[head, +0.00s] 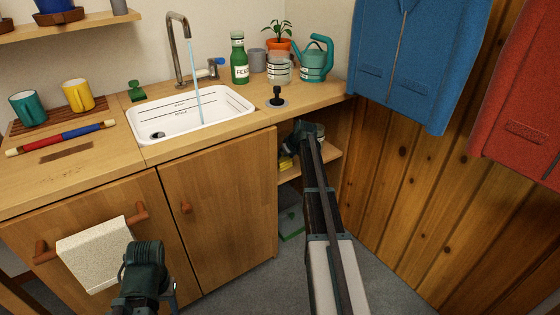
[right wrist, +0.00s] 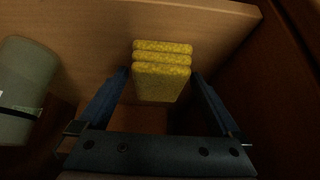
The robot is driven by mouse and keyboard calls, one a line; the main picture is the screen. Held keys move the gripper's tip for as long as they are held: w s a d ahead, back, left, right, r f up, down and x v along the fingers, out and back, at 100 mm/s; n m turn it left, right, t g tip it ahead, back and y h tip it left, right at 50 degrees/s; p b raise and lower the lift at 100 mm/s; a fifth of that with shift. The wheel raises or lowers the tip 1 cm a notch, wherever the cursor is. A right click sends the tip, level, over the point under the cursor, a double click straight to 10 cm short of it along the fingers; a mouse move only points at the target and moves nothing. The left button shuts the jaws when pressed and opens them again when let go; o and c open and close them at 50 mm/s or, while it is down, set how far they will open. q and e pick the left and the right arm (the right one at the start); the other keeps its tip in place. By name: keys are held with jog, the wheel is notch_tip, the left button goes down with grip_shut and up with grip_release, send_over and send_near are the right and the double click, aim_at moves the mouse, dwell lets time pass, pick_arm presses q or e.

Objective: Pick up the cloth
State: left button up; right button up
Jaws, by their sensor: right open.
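A yellow speckled stack of about three layers, like folded cloth or sponges (right wrist: 162,70), stands on the wooden shelf under the counter. In the head view a small part of it (head: 286,162) shows beside my right gripper (head: 289,150). In the right wrist view my right gripper (right wrist: 160,76) is open, with one finger on each side of the stack; I cannot tell whether they touch it. A cream towel (head: 92,255) hangs on the rail of the left cabinet door. A dark part of my left arm shows in front of it, with no fingers visible.
The shelf (head: 318,160) sits in an open bay right of the cabinet door (head: 222,205). A grey-green container (right wrist: 20,88) stands left of the stack. Above are the sink (head: 190,113) with running water and a plunger-like stopper (head: 277,97).

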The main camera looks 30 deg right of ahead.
jog(key=w, duration=0.1)
jog(key=w+f+b, duration=0.1)
jog(key=shift+w+f, duration=0.1)
jog(key=shift+w, duration=0.25)
jog(key=c, duration=1.2)
jog(key=shift+o, duration=0.2)
jog(key=shift+a, duration=0.1)
jog(key=shift+r+p, duration=0.85)
jog(key=shift+r, duration=0.05)
jog(key=s+d, duration=0.1)
jog(key=s, duration=1.7)
jog(key=shift+d, duration=0.25)
